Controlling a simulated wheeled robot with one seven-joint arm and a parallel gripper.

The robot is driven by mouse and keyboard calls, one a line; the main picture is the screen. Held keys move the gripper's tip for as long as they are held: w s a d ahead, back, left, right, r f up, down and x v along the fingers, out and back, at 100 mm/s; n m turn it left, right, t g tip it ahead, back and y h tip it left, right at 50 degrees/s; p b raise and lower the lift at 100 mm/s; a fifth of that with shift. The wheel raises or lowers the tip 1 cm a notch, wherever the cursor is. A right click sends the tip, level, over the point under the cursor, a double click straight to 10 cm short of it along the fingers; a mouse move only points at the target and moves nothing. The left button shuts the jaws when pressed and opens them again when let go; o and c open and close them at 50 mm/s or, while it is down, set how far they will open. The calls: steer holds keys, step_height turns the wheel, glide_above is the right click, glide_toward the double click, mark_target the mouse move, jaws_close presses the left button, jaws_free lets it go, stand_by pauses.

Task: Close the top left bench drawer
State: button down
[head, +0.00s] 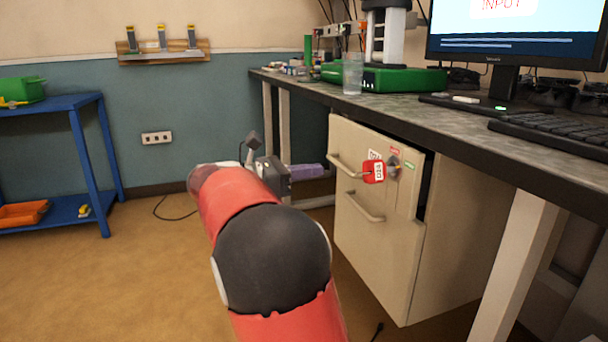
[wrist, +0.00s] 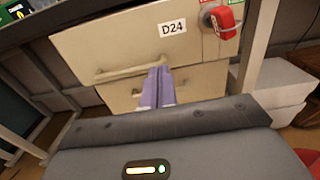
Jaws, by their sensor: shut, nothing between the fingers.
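The top drawer (head: 348,140) of the beige cabinet under the bench stands partly out, with a dark gap between its front and the cabinet body. It also shows in the wrist view (wrist: 110,45), with a D24 label and a bar handle (wrist: 135,73). My gripper (head: 322,171) is in front of the drawer, near the left end of its handle in the head view. In the wrist view its purple fingers (wrist: 159,70) are together and empty, by the handle's right end. I cannot tell whether they touch the drawer.
A lower drawer (head: 372,250) sits below. The bench top (head: 420,108) overhangs the cabinet. A blue shelf (head: 60,104) stands at the left, with open floor (head: 130,270) between.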

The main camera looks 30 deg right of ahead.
mark_target(354, 175)
steer(key=b+x, duration=0.1)
steer(key=x, duration=0.9)
steer(key=shift+d+b, duration=0.25)
steer(key=shift+b, duration=0.05)
steer(key=shift+p+x, duration=1)
steer(key=shift+x, duration=0.9)
steer(key=shift+r, duration=0.1)
